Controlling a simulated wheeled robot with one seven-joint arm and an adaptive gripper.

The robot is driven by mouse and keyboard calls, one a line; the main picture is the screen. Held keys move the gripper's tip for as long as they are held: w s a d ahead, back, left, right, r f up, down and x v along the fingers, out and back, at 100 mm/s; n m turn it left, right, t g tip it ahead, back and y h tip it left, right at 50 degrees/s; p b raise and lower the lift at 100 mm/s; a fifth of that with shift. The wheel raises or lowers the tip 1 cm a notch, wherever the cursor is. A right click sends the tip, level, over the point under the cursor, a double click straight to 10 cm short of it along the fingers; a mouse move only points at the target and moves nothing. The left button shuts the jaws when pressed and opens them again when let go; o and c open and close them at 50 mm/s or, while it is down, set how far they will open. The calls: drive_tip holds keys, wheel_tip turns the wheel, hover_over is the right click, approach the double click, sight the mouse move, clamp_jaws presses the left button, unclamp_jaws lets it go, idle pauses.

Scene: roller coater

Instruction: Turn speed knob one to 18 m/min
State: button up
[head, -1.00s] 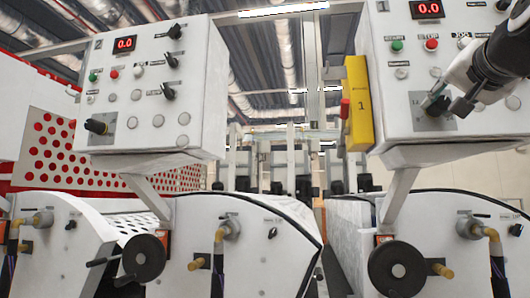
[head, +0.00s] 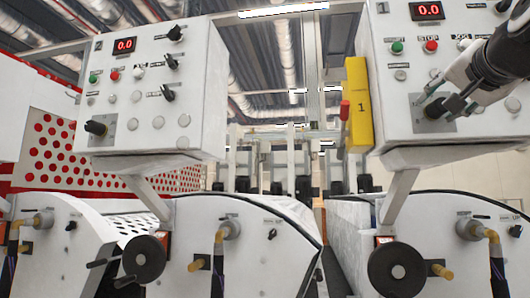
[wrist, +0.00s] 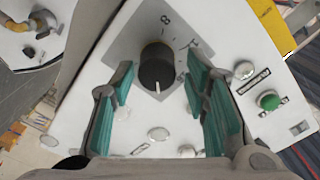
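Speed knob one (head: 433,109) is a black round knob on a grey scale plate, low on the right control box marked 1. The box's red display (head: 427,11) reads 0.0. My gripper (head: 444,96) is at this knob and partly covers it in the head view. In the wrist view the knob (wrist: 157,66) lies between the tips of my two teal finger pads (wrist: 160,76), with a gap visible on both sides. The gripper is open. A white pointer line shows on the knob; an 8 is readable on the scale, other marks are not clear.
A green button (head: 397,47) and a red button (head: 431,46) sit above the knob. A yellow box (head: 358,104) is fixed to the panel's left side. A second control box (head: 150,90) with a similar knob (head: 97,128) stands at left. Handwheels (head: 397,265) are below.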

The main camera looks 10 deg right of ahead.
drive_tip(key=shift+f, duration=0.1)
drive_tip(key=v, duration=1.2)
